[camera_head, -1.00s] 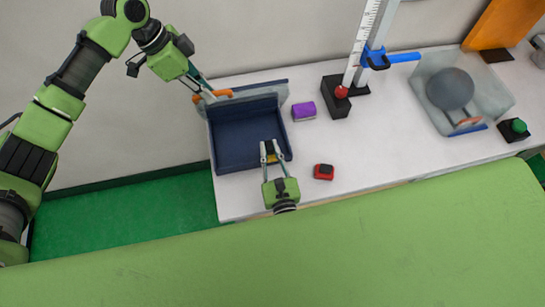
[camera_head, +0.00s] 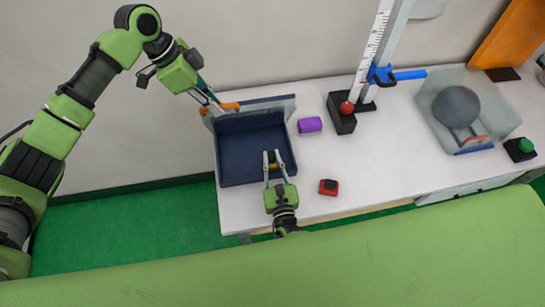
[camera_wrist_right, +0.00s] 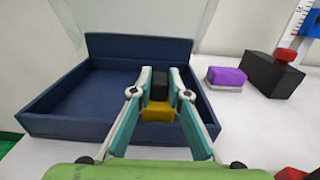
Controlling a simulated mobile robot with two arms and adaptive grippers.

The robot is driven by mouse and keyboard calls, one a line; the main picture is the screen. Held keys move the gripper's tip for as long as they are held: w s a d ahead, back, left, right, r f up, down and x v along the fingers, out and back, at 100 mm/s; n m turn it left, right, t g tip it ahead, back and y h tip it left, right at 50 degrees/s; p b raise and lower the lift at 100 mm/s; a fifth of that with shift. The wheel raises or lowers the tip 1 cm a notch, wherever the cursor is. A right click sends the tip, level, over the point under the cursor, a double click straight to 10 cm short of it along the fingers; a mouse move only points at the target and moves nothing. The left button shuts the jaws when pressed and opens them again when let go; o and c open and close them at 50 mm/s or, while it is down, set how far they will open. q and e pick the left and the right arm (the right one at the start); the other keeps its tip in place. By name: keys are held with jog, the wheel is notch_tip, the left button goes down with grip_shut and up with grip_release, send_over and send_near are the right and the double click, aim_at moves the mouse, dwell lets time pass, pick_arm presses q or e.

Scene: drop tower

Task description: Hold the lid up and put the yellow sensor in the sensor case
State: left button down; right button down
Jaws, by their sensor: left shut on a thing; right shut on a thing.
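The sensor case is an open dark blue box (camera_head: 238,174) at the table's left end, also filling the left of the right wrist view (camera_wrist_right: 65,128). Its pale lid (camera_head: 288,104) stands raised along the back, with an orange handle (camera_head: 230,106). My left gripper (camera_head: 217,105) is shut on that handle. My right gripper (camera_head: 271,157) is shut on the yellow sensor (camera_wrist_right: 157,114), which has a black top. The sensor (camera_head: 272,167) is at the case's front wall, right of its middle. I cannot tell its exact height over the rim. The visible case floor is empty.
A purple block (camera_head: 310,125) lies right of the case, and a red block (camera_head: 329,187) lies front right. A black-based tower (camera_head: 341,113) with a scale stands behind. A clear bin (camera_head: 482,90) with a grey ball is further right. Table between is clear.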

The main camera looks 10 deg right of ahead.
jog(key=shift+f, duration=0.6)
dwell(0.3)
jog(key=c, duration=1.8)
grip_release()
jog(key=shift+c, duration=0.2)
jog(key=s, duration=1.2)
jog(key=shift+s, duration=0.15)
